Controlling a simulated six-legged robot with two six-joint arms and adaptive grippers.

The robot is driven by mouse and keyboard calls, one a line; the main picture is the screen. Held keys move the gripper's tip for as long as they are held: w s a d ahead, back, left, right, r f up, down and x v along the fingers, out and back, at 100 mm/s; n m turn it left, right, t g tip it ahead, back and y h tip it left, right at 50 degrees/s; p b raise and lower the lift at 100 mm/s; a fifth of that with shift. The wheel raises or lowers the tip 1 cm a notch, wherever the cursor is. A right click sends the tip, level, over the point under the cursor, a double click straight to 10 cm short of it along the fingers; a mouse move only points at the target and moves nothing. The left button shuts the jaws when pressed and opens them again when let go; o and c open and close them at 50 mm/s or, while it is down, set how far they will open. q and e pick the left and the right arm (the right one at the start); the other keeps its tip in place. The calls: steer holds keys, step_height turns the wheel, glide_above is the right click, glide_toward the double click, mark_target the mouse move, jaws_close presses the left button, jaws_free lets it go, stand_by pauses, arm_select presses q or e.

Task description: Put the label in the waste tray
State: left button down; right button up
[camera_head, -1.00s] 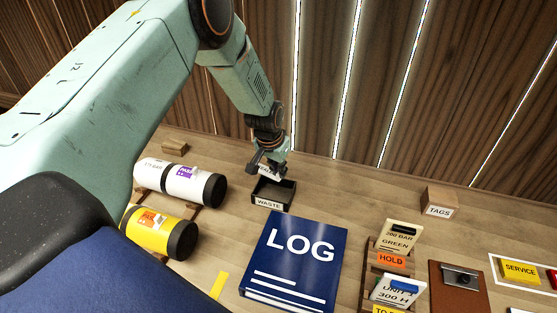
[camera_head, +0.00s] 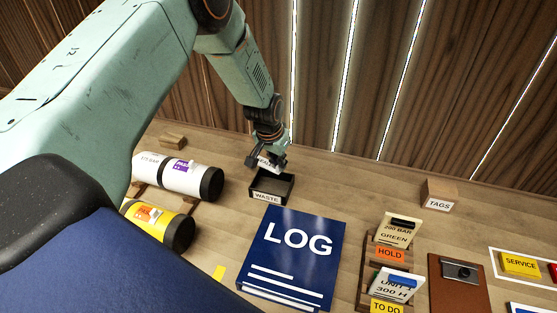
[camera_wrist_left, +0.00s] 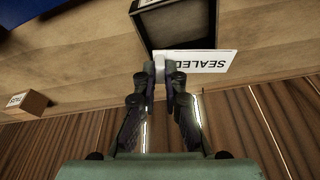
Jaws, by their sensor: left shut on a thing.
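The label is a white card (camera_wrist_left: 200,62) with the upside-down word "SEALED" in the left wrist view. In the head view a small part of the card (camera_head: 266,162) shows at my fingertips. My left gripper (camera_head: 264,166) is shut on the card; its fingertips (camera_wrist_left: 159,68) meet at the card's edge in the wrist view. The waste tray (camera_head: 268,197) is a small dark open box with a "WASTE" label on its front. It also shows in the wrist view (camera_wrist_left: 142,22). The gripper and card are above the tray's back edge. My right gripper is not in view.
A blue LOG book (camera_head: 295,255) lies in front of the tray. White (camera_head: 195,180) and yellow (camera_head: 160,225) cylinders lie to the left. A rack of cards (camera_head: 390,255) and a TAGS box (camera_head: 438,195) stand to the right. A wood wall rises behind.

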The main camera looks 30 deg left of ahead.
mark_target(276, 172)
arm_select(q)
steer(key=shift+a+f+b, duration=0.25)
steer(key=shift+f+b, duration=0.2)
steer(key=shift+f, duration=0.45)
steer(key=shift+f+b, duration=0.3)
steer(key=shift+d+f+b, duration=0.2)
steer(key=shift+f+b, duration=0.5)
steer(key=shift+f, duration=0.05)
steer(key=shift+a+f+b, duration=0.2)
steer(key=shift+f+b, duration=0.7)
steer(key=shift+f, duration=0.3)
steer(key=shift+d+f+b, duration=0.2)
steer(key=shift+f+b, duration=0.75)
steer(key=shift+f, duration=0.1)
steer(key=shift+a+f+b, duration=0.1)
steer(key=shift+f+b, duration=0.25)
steer(key=shift+f, duration=0.15)
